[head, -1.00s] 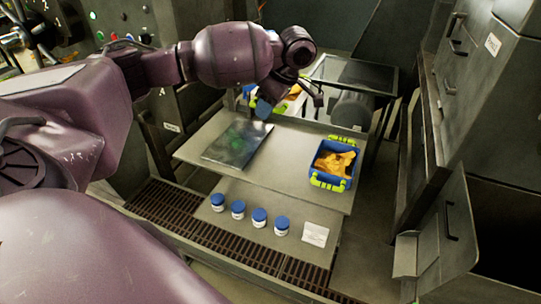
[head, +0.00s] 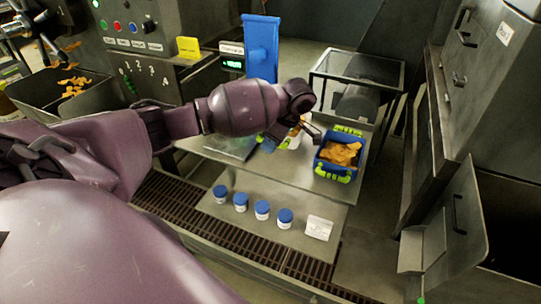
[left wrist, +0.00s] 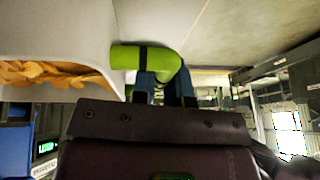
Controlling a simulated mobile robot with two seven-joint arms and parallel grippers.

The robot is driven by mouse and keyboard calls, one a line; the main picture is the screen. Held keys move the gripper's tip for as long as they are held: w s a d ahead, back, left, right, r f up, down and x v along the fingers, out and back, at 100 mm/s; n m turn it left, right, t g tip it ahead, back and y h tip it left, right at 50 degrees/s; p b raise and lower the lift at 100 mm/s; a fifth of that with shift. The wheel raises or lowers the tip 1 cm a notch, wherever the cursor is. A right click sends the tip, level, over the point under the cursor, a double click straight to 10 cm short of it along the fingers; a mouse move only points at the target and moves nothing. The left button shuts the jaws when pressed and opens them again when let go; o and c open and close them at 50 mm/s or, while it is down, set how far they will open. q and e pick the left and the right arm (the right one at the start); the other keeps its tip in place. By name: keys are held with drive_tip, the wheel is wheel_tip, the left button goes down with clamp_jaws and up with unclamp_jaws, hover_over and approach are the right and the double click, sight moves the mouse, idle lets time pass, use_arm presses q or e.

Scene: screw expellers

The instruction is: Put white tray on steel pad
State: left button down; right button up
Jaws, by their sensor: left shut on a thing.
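My left gripper (head: 270,141) is shut on the green handle (left wrist: 146,58) of the white tray (left wrist: 62,28). The left wrist view shows the blue fingers around the handle and orange pieces in the tray. In the head view only a small part of the white tray (head: 294,142) shows behind my wrist. The steel pad (head: 236,149) is a dark, flat plate on the grey table, left of the gripper and partly hidden by my arm. I cannot tell whether the tray touches the table. My right gripper is not in view.
A blue tray (head: 338,160) with green handles and orange pieces stands at the table's right. Several blue-lidded jars (head: 262,210) and a white card (head: 319,227) are on the lower shelf. A blue column (head: 262,47) with a display and a glass-topped frame (head: 358,68) stand behind.

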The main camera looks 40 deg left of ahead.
sight(265, 163)
use_arm(q)
wheel_tip(265, 163, down, 4)
drive_tip(key=shift+f, duration=0.1)
drive_tip(key=c, duration=1.1)
unclamp_jaws()
